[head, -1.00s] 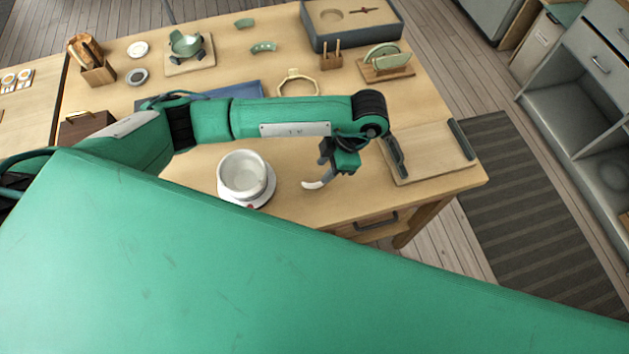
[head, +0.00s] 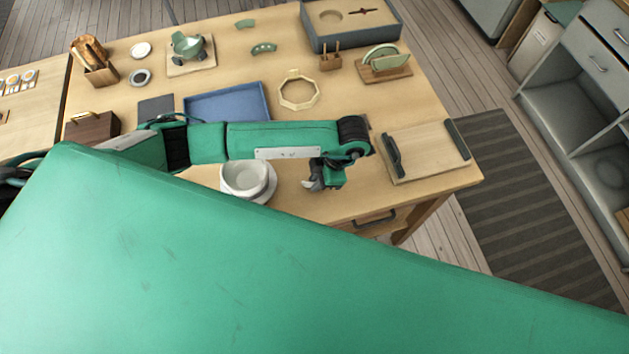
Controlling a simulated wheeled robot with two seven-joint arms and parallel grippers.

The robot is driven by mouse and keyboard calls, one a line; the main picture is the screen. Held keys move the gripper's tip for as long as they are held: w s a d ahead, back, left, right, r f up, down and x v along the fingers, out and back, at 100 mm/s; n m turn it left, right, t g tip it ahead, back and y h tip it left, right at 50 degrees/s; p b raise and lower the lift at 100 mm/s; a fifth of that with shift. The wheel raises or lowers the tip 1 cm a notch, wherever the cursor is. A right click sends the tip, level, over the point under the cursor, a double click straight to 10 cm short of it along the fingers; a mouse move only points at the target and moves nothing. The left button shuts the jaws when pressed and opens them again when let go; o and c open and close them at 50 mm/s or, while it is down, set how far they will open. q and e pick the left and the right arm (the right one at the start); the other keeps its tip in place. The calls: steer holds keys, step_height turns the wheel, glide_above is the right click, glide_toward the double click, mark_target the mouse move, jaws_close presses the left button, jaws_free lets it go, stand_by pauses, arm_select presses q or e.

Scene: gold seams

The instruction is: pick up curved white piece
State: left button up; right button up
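My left gripper (head: 313,184) points down over the front of the wooden table, just right of the white bowl. Its grey fingers are small and bunched together in the head view, so I cannot tell whether they are open or shut. The curved white piece does not show clearly. At most a pale bit shows at the fingertips, and the gripper covers the spot where the piece showed before. I cannot tell whether it is held. My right gripper is not in view.
The white bowl (head: 244,177) stands close left of the gripper. A wooden board with dark handles (head: 425,150) lies to the right. A blue tray (head: 228,103) and a pale octagonal frame (head: 299,91) lie behind my arm. My green body covers the foreground.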

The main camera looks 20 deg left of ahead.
arm_select(q)
jaws_close()
steer(key=shift+r, duration=0.1)
